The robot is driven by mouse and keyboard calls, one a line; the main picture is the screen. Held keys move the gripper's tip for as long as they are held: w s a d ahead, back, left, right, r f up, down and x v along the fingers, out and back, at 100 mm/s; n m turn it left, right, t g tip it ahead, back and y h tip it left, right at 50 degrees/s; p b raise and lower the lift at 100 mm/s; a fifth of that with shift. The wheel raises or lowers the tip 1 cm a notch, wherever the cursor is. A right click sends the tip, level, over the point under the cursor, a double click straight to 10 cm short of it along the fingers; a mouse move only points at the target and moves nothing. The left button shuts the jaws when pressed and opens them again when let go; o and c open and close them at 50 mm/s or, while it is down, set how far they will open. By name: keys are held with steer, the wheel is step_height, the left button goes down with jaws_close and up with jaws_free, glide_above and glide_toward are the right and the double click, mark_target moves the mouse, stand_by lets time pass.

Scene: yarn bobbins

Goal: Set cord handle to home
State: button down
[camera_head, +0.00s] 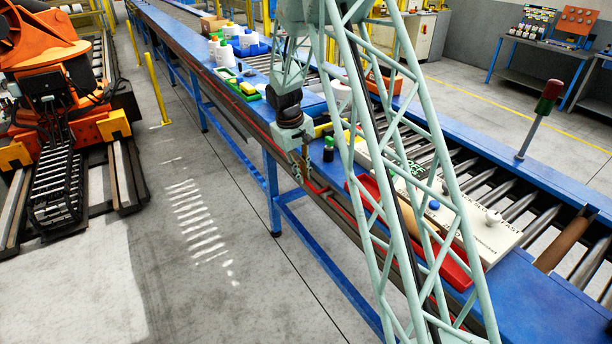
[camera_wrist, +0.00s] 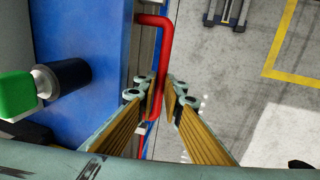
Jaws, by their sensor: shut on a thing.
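A red rod-like handle (camera_wrist: 165,50) shows in the wrist view. It bends near the top and runs down along the blue conveyor's outer edge. My gripper (camera_wrist: 163,98) has its two fingers on either side of the rod's lower part and is shut on it. The rod's lower end is partly hidden by the fingers. In the head view my gripper (camera_head: 303,172) hangs at the front edge of the conveyor. A thin red line (camera_head: 250,120) runs along that edge there. I cannot make out the handle's grasped part in the head view.
A red tray (camera_head: 455,272) and a white board (camera_head: 480,225) lie on the conveyor. Open floor (camera_head: 200,190) lies on the outer side.

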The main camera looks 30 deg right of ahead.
steer(key=shift+d, duration=0.2)
steer(key=c, duration=2.7)
jaws_free()
steer(key=shift+d, duration=0.2)
steer(key=shift+a, duration=0.1)
steer(key=shift+a, duration=0.15)
